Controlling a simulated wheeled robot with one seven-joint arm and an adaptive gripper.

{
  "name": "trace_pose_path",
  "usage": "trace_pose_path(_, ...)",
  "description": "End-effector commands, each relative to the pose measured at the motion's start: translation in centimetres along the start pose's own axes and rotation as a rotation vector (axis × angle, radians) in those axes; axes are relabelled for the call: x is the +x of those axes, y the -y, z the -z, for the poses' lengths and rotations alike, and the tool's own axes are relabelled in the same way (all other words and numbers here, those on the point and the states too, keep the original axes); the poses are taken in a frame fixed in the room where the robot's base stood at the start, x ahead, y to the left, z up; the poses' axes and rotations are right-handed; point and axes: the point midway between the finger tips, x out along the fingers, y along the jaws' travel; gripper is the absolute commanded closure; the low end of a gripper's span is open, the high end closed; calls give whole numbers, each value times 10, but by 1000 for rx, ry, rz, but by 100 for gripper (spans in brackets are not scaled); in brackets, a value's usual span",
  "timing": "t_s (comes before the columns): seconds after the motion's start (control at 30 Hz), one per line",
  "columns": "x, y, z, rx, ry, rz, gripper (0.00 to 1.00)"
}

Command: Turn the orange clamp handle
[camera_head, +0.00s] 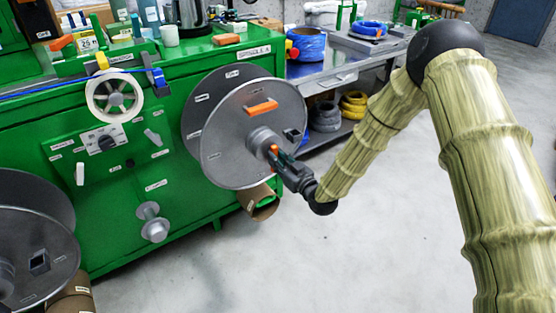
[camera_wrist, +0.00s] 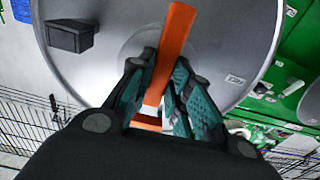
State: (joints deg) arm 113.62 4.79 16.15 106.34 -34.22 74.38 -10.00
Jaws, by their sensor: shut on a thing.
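The orange clamp handle (camera_wrist: 175,45) is a flat bar between my gripper's teal-padded fingers (camera_wrist: 155,85) in the wrist view, its far end sticking out past the fingertips. My gripper (camera_head: 277,158) is shut on it at the grey hub (camera_head: 263,140) of the grey reel disc (camera_head: 225,150). In the head view only a small orange bit of the handle (camera_head: 274,149) shows at the fingers. The fingers and wrist hide the rest.
An orange block (camera_head: 260,108) and a dark block (camera_head: 292,135) stand out from the disc face near my gripper. The green machine (camera_head: 190,200) is behind the reel. A brown cardboard tube (camera_head: 258,203) sits below. Open floor lies to the right.

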Motion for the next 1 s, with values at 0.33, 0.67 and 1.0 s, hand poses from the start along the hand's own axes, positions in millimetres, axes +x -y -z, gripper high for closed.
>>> trace_pose_path(0.33, 0, 0, -1, -1, 1, 0, 59)
trace_pose_path(0.67, -20, -1, -1, 1, 3, -2, 59)
trace_pose_path(1.0, -81, -1, -1, 1, 3, -2, 59)
